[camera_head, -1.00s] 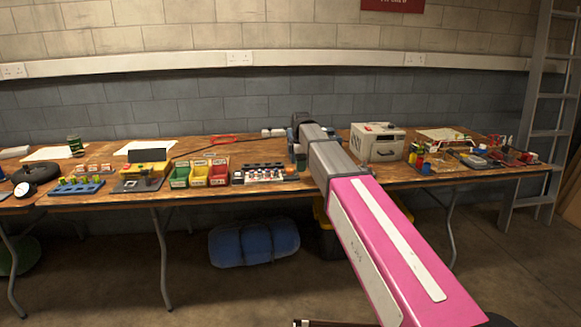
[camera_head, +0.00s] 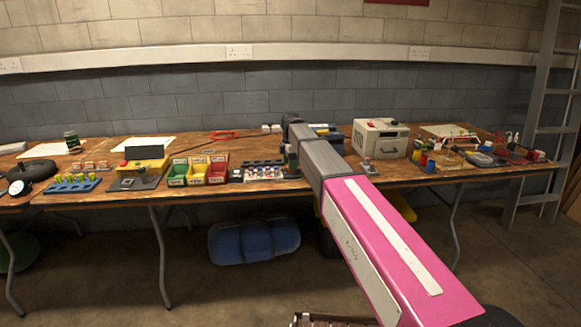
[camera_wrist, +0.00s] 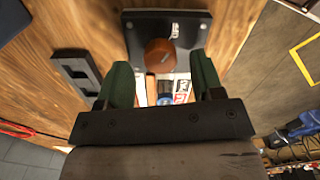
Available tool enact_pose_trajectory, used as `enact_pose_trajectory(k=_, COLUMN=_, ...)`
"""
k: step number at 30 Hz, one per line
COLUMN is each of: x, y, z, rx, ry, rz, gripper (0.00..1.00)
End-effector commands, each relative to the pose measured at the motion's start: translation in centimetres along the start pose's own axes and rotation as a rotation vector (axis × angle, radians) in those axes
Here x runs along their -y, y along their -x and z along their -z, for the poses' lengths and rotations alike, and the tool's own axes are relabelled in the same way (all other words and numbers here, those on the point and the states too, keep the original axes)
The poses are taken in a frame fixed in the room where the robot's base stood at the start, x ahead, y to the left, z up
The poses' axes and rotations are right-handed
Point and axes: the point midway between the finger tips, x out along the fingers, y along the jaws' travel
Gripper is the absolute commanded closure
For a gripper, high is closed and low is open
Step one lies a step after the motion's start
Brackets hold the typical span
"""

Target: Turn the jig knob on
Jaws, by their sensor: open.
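In the wrist view a brown-orange rounded knob (camera_wrist: 160,53) sits on a dark plate (camera_wrist: 140,22) with small white marks beside the knob. My gripper (camera_wrist: 161,66) is open, with its two green fingers either side of the line to the knob. I see no finger touching the knob, and cannot tell the gap in depth. In the head view my gripper (camera_head: 291,156) is mostly hidden at the end of my arm, above the table. A small grey fixture (camera_head: 368,167) stands right of my arm; it may be this jig. The knob's setting is unclear.
The wooden table (camera_head: 330,182) holds red, green and yellow bins (camera_head: 198,169), a yellow-and-black device (camera_head: 145,165) and a beige box (camera_head: 380,138). A black block (camera_wrist: 76,70) lies left of the plate in the wrist view. The table's edge is to the right there.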

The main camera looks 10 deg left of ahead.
Motion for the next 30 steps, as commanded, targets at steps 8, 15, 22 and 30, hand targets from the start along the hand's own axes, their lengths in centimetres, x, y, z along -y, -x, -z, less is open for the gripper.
enact_pose_trajectory(k=8, x=0.0, y=-1.6, z=0.0, rx=0.000, ry=-0.001, rz=0.000, gripper=0.39)
enact_pose_trajectory(k=15, x=0.0, y=-1.6, z=0.0, rx=0.000, ry=-0.001, rz=-0.001, gripper=0.42)
enact_pose_trajectory(k=22, x=0.0, y=-1.6, z=0.0, rx=0.000, ry=-0.001, rz=-0.001, gripper=0.88)
enact_pose_trajectory(k=30, x=0.0, y=-1.6, z=0.0, rx=0.000, ry=-0.033, rz=-0.001, gripper=0.88)
